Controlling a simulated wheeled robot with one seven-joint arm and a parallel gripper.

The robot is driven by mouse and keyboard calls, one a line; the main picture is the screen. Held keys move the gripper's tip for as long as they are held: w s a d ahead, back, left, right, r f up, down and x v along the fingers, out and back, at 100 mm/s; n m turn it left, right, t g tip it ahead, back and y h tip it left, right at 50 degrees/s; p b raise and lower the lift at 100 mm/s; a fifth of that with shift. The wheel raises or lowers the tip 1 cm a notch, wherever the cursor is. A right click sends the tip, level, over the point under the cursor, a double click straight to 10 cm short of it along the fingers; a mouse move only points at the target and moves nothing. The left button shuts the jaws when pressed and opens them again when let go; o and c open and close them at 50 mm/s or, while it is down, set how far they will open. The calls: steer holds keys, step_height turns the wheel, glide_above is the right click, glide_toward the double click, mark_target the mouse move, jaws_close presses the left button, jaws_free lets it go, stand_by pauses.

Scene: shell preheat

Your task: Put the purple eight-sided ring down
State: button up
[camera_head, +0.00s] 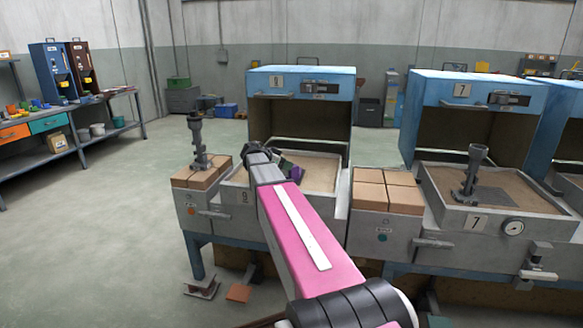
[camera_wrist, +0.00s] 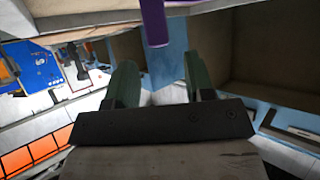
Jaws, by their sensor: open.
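The purple ring (camera_head: 296,174) shows as a small purple patch in the head view, low at the sand bed of the left station, beside the end of my arm. Most of it is hidden by my arm and gripper. In the wrist view a purple piece (camera_wrist: 155,22) shows at the top, just beyond my fingertips. My gripper (camera_wrist: 162,72) is open, with its two green-grey fingers apart and nothing visible between them. I cannot tell whether the ring touches a finger or rests fully on the sand.
The left station has a sand tray (camera_head: 322,172) under a blue hood (camera_head: 302,84). Tan blocks (camera_head: 203,174) with a grey stand (camera_head: 197,140) are on its left, and more tan blocks (camera_head: 388,190) on its right. The station marked 7 has another hood (camera_head: 466,92) and stand (camera_head: 470,175).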

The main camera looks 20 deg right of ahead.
steer(key=v, duration=0.6)
steer(key=shift+a, duration=0.2)
steer(key=shift+r, duration=0.1)
stand_by(0.8)
